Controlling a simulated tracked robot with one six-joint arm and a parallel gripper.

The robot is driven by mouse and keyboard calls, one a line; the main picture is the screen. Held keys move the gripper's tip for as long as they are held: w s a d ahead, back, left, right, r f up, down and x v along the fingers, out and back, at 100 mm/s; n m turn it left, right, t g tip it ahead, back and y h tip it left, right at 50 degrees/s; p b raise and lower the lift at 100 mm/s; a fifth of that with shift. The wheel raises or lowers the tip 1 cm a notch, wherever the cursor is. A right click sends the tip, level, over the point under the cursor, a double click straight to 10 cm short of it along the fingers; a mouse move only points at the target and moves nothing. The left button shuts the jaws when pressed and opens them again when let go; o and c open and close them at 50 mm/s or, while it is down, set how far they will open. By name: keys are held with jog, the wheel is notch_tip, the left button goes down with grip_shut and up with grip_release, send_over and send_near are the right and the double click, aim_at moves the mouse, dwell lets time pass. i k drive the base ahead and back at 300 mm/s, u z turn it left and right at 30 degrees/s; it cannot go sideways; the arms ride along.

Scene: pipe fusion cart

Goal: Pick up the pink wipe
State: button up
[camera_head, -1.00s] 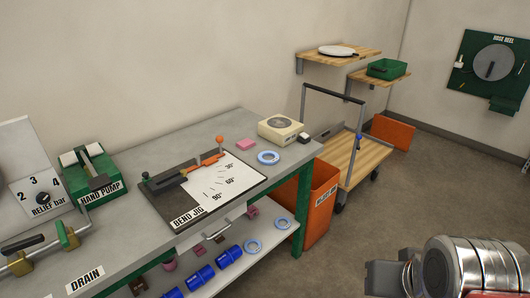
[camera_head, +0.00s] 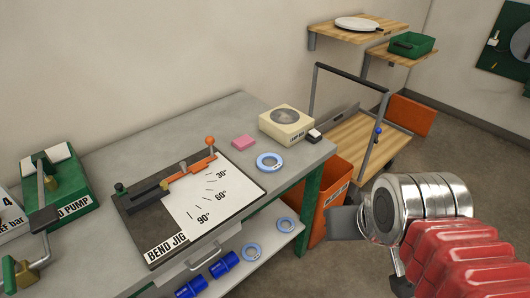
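The pink wipe (camera_head: 244,142) is a small pink block-like pad lying flat on the grey bench top. It sits behind the bend jig board, left of the cream boxed device and above the blue ring in the picture. Nothing covers it. My gripper (camera_head: 345,222) shows only as a flat grey piece on the left of my silver wrist, at the lower right in front of the orange bin. It is well away from the wipe, to its right and nearer the camera. Its fingers are not clear enough to tell open from shut.
The bend jig (camera_head: 185,205) with its orange lever lies near the wipe. A blue ring (camera_head: 269,162) and the cream device (camera_head: 286,123) are close by. An orange bin (camera_head: 325,195) and a cart (camera_head: 365,140) stand past the bench end. Bare bench lies left of the wipe.

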aim_at(242, 144)
jog(key=u, duration=0.2)
jog(key=i, duration=1)
jog(key=u, duration=0.2)
